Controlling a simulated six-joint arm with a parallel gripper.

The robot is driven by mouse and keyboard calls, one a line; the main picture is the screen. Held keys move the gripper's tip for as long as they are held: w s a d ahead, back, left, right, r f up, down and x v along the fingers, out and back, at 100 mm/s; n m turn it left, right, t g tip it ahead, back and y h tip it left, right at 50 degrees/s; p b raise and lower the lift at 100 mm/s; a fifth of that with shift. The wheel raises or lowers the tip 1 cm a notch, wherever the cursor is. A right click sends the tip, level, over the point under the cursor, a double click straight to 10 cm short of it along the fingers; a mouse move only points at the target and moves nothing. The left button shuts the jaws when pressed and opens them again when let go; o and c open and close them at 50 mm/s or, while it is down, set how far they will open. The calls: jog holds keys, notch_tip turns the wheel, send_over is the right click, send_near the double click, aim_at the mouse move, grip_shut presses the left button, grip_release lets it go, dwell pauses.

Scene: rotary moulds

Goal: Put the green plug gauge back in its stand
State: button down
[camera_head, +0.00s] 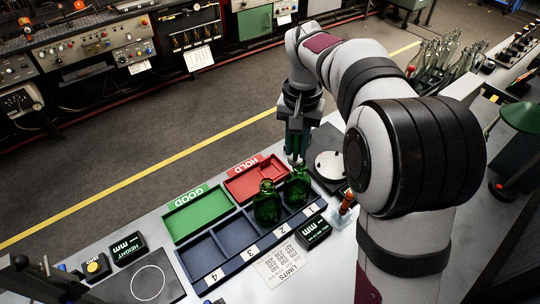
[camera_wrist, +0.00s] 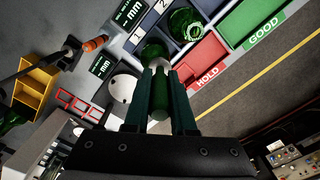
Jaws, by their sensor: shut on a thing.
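My gripper (camera_wrist: 160,80) is shut on the green plug gauge (camera_wrist: 160,98), a green cylinder between its two dark green fingers. In the head view my gripper (camera_head: 297,150) points down above a green bottle (camera_head: 297,188) in compartment 1. In the wrist view that bottle (camera_wrist: 153,50) lies just beyond the gauge's end; I cannot tell whether they touch. A second green bottle (camera_head: 267,203) stands in compartment 2. An orange-handled upright object (camera_head: 347,203) stands right of the rack. I cannot clearly make out the green gauge's stand.
The blue rack (camera_head: 205,284) has empty compartments 3 and 4. Behind it are an empty green GOOD tray (camera_head: 199,213) and a red HOLD tray (camera_head: 255,180). A white disc (camera_head: 330,165) sits near my gripper. Two black displays, a limits card (camera_head: 283,262) and a height unit (camera_head: 126,248) crowd the bench.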

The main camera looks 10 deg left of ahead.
jog(key=w+d+f+m, duration=0.1)
jog(key=d+f, duration=0.2)
jog(key=d, duration=0.7)
jog(key=w+d+f+m, duration=0.2)
jog(key=d+f, duration=0.2)
jog(key=d, duration=0.6)
jog(key=w+d+f+m, duration=0.1)
jog(key=d+f, duration=0.3)
jog(key=d, duration=0.5)
jog(key=shift+w+d+m, duration=0.35)
jog(key=shift+d+m, duration=0.05)
jog(key=shift+f, duration=2.85)
jog(key=c, duration=0.7)
grip_release()
